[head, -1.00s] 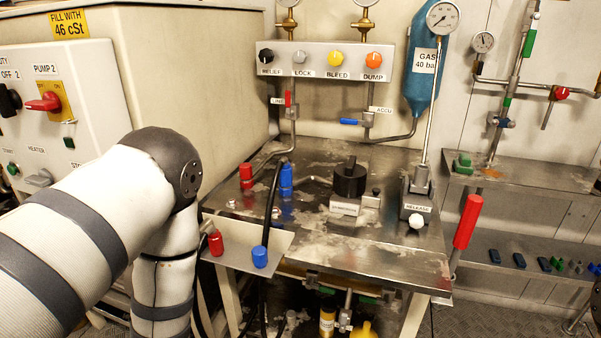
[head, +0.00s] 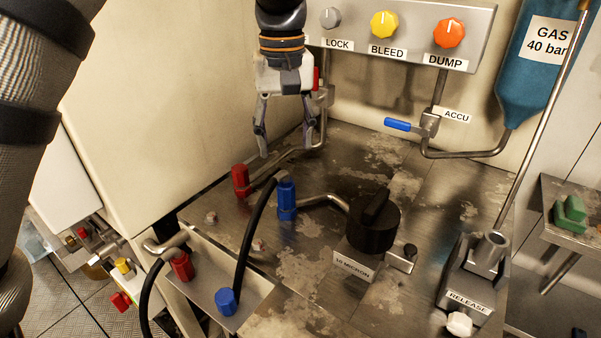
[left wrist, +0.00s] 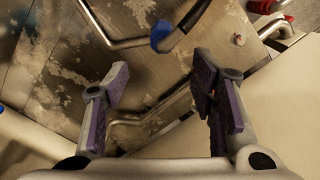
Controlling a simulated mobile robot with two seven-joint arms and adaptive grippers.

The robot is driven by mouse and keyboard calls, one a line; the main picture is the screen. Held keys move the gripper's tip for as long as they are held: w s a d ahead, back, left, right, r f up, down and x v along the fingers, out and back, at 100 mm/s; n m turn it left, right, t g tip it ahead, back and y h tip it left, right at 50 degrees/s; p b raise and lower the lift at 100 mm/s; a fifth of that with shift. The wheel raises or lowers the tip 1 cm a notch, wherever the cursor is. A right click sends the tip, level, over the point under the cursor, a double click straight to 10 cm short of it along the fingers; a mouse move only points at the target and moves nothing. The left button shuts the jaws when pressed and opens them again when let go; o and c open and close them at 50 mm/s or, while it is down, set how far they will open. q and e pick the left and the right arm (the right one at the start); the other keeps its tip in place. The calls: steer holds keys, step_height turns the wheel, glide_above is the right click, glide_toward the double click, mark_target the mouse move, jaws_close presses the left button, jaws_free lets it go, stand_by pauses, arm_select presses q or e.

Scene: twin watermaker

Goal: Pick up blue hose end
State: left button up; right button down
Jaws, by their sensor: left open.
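The blue hose end (head: 287,200) stands upright on the metal bench, with a black hose (head: 251,235) arching from its top down to the left. My left gripper (head: 286,150) points down behind and above it in the head view, fingers apart and empty. In the left wrist view the blue piece (left wrist: 160,36) shows past the open fingers of the gripper (left wrist: 162,80), near the top, with the dark hose beside it. The fingers appear apart from it. My right gripper is not in view.
A red fitting (head: 240,180) stands left of the blue one. A tray (head: 255,289) in front holds a blue cap (head: 227,301) and a red fitting (head: 181,266). A black knob (head: 372,221) stands to the right. The valve panel (head: 480,20) is behind.

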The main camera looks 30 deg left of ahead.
mark_target(286, 177)
arm_select(q)
steer(key=f, duration=0.7)
steer(key=s+f, duration=0.1)
steer(key=f, duration=0.2)
steer(key=shift+s+d+f, duration=0.1)
steer(key=shift+d+f, duration=0.2)
steer(key=shift+r, duration=0.1)
jaws_close()
